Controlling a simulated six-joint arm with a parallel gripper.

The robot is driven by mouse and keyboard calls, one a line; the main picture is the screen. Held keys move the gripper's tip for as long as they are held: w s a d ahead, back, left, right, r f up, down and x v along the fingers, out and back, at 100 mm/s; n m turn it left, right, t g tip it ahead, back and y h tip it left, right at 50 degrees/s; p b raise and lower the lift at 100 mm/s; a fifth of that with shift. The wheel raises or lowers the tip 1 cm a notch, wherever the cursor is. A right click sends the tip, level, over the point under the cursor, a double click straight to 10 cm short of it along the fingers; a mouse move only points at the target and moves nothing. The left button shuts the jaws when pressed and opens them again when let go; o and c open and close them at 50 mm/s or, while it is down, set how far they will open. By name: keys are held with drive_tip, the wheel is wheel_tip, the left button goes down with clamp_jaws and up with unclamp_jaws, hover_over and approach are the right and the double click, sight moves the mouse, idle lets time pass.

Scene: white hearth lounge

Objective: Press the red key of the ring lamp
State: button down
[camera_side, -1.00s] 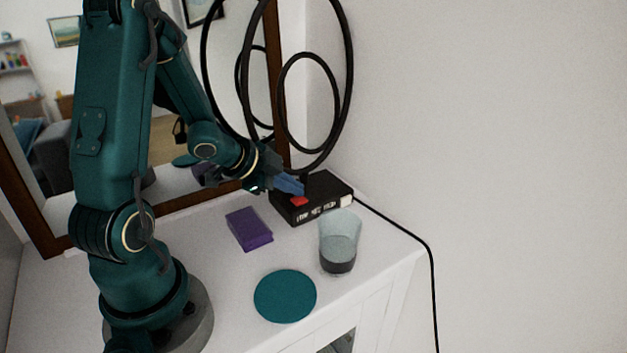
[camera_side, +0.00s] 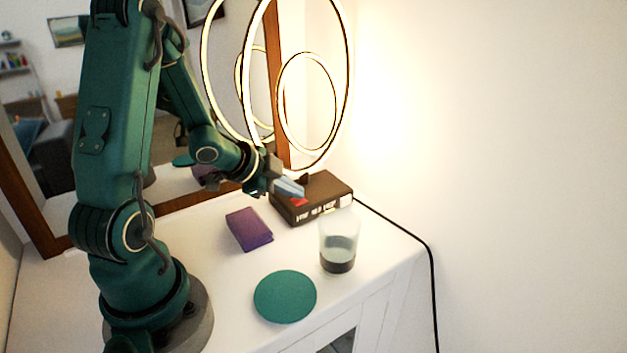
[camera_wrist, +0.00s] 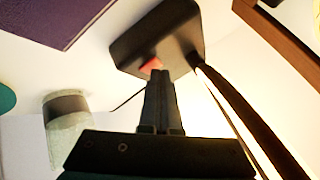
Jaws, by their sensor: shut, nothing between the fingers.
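The ring lamp (camera_side: 350,75) stands at the back right of the white cabinet top, and its rings glow. Its dark base (camera_side: 325,201) carries the red key (camera_side: 299,202) on the near left part of the top. In the wrist view the red key (camera_wrist: 151,65) shows just beyond the fingertips, partly hidden by them. My gripper (camera_side: 299,191) is shut and empty, with its tips at or just above the key. I cannot tell whether they touch it. The lamp base (camera_wrist: 160,35) also shows in the wrist view.
A glass with dark contents (camera_side: 338,250) stands in front of the lamp base. A purple box (camera_side: 248,229) lies to the left, and a round teal mat (camera_side: 285,297) lies nearer the front. A wood-framed mirror (camera_side: 180,208) stands behind. A black cable (camera_side: 431,270) runs off the right edge.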

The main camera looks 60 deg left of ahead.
idle(0.4)
drive_tip(key=shift+r, duration=0.8)
